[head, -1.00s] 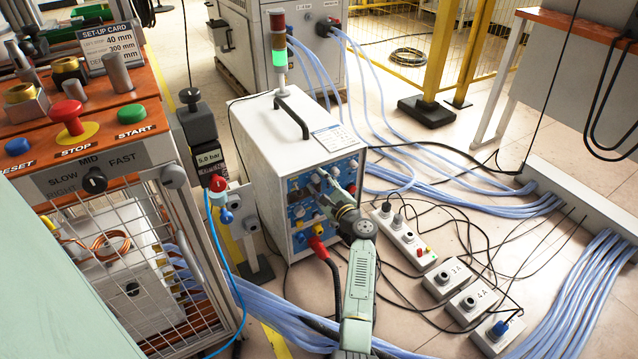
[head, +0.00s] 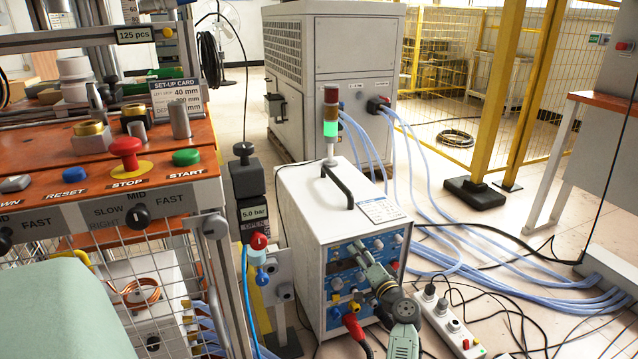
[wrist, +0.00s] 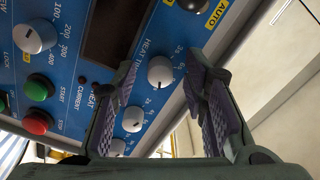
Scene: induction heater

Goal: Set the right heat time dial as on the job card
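The white heater box (head: 312,225) has a blue front panel (head: 335,268) with dials and buttons. In the wrist view a white dial (wrist: 160,72) beside the "HEAT TIME" lettering sits between my fingers. Two more white dials follow, one in the middle (wrist: 133,118) and one lower (wrist: 117,147). The panel appears turned in this view. My gripper (wrist: 168,95) is open, its purple-padded fingers either side of the first dial, with no clear contact. In the head view my gripper (head: 364,256) covers part of the panel. A printed card (head: 382,211) lies on the box top; its text is unreadable.
Close to the dials are green (wrist: 39,89) and red (wrist: 37,122) buttons and a dark knob (wrist: 197,6). A red-ended cable (head: 353,326) leaves the panel's lower front. A power strip (head: 450,325) and loose cables lie on the floor to the right.

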